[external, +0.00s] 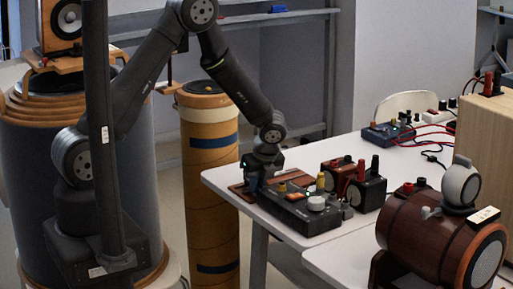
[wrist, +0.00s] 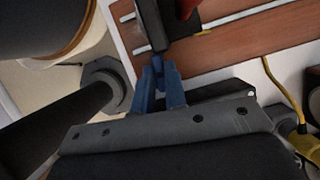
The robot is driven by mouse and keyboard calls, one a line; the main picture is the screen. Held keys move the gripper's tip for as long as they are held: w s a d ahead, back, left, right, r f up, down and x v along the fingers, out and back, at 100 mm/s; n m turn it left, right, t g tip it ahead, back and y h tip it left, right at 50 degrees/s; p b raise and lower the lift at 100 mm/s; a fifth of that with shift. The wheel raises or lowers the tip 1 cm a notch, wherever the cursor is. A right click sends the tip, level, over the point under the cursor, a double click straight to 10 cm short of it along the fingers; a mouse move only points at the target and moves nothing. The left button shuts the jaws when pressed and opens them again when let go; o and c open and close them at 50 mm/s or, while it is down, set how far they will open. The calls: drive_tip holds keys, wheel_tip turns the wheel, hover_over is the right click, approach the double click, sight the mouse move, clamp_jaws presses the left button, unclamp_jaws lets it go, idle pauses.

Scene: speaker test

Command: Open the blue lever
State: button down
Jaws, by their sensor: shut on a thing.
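My gripper (wrist: 158,68) is closed, its two blue fingers meeting at the lower end of a dark grey bar (wrist: 151,22). In the external view my gripper (external: 254,180) is low at the left end of the table, over a reddish-brown board (external: 239,190), which also shows in the wrist view (wrist: 240,45). I cannot make out a separate blue lever; whether the gripped bar is part of it is unclear. A black console (external: 300,222) with knobs stands just right of my gripper.
Two small speaker boxes (external: 369,194) stand behind the console. A wooden barrel speaker (external: 415,230) stands at the front right. A yellow cable (wrist: 284,85) lies close by. The white table's (external: 215,178) left edge is near my gripper, beside a tall yellow-brown cylinder (external: 211,190).

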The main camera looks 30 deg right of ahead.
drive_tip(key=shift+n, duration=0.7)
drive_tip(key=c, duration=1.5)
unclamp_jaws()
drive_tip(key=shift+o, duration=0.2)
drive_tip(key=shift+r, duration=0.15)
drive_tip(key=v, duration=1.7)
drive_tip(key=shift+s+d, duration=0.15)
drive_tip(key=shift+d, duration=0.25)
drive_tip(key=x, duration=1.7)
drive_tip(key=shift+a, duration=0.35)
